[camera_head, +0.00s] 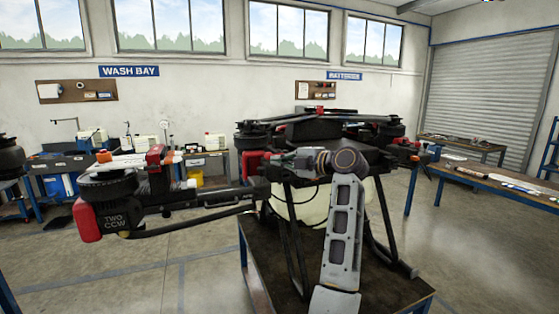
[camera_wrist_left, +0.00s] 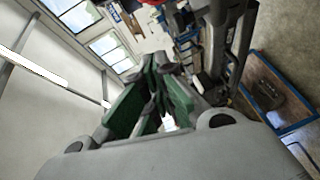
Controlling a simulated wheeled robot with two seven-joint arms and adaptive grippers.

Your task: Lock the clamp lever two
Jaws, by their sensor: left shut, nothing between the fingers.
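The drone (camera_head: 320,130) stands on a dark-topped bench. Its arm marked TWO CCW (camera_head: 112,222) reaches out to the left, with a black motor and a red cap at its end. A dark upright part with a red top (camera_head: 155,153) rises from this arm; I cannot tell for sure whether it is clamp lever two. My left gripper (camera_head: 278,163) is beside the drone's body, near the inner end of arm two, partly lost against dark parts. In the wrist view its green-padded fingers (camera_wrist_left: 158,98) are shut and empty. My right gripper is out of view.
The bench (camera_head: 385,293) under the drone has a blue frame. A worktable (camera_head: 490,182) stands at the right, and wash-bay benches (camera_head: 60,165) line the back wall. Dark drone tubes (camera_wrist_left: 240,45) pass beyond the fingers in the wrist view. Floor at the left is open.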

